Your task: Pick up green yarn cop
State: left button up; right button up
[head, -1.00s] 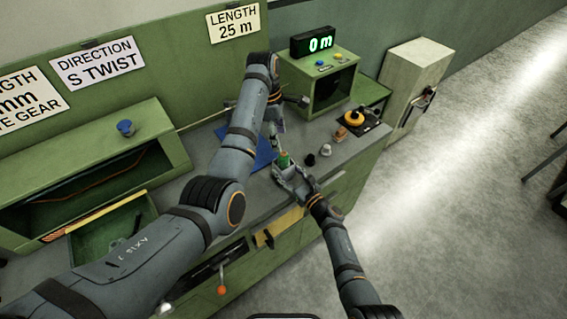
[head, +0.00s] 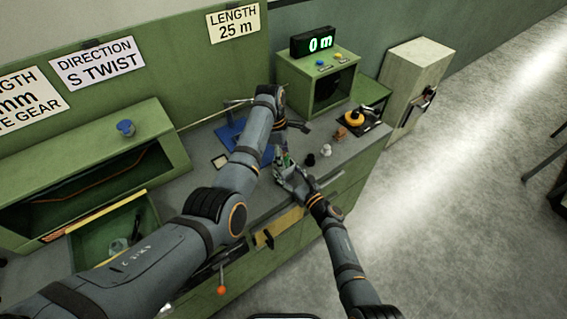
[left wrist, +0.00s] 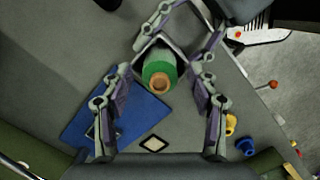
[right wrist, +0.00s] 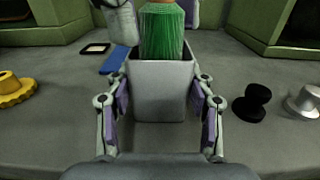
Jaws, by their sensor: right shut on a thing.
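The green yarn cop (right wrist: 162,32) stands upright in a grey square holder (right wrist: 160,95), its upper part above the rim. In the left wrist view the cop (left wrist: 159,72) shows its tan core end. My right gripper (right wrist: 160,108) is shut on the holder, a finger on each side. My left gripper (left wrist: 160,85) is open above the cop. Its fingers stand apart to either side of the cop in the right wrist view. In the head view the cop (head: 285,160) is small and partly hidden by my left arm and gripper.
A blue mat (left wrist: 112,122) and a small framed square (left wrist: 153,143) lie on the grey bench. A black knob-shaped piece (right wrist: 252,102), a silver one (right wrist: 304,103) and a yellow piece (right wrist: 14,90) stand nearby. A green box with a display (head: 321,80) stands behind.

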pick_arm(q)
jog(key=c, duration=1.1)
jog(key=shift+o, duration=0.2)
jog(key=shift+r, duration=0.1)
notch_tip(320, 180, up, 10)
jog(key=shift+f, duration=0.1)
pick_arm(e)
jog(key=o, duration=1.2)
jog(key=shift+o, duration=0.2)
